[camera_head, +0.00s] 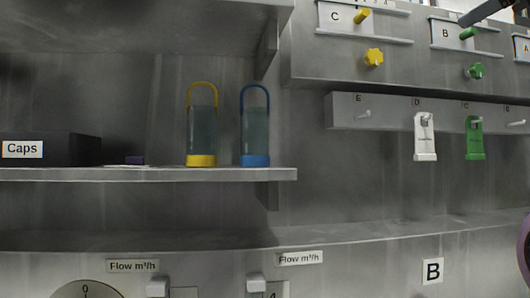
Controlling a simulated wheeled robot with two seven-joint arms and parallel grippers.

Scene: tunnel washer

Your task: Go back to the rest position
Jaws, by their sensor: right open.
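Only a dark part of my right gripper (490,10) shows, at the top right corner, in front of the upper panel near the letter B. It is open, and I see nothing held in it. The rest of that gripper is cut off by the picture's edge. My left gripper is not in view.
A shelf (230,174) on the left bears a yellow container (201,160), a blue container (255,160) and a dark Caps box (85,150). White (425,150) and green (474,150) tags hang from a hook rail. Yellow (374,58) and green (476,71) knobs stick out above.

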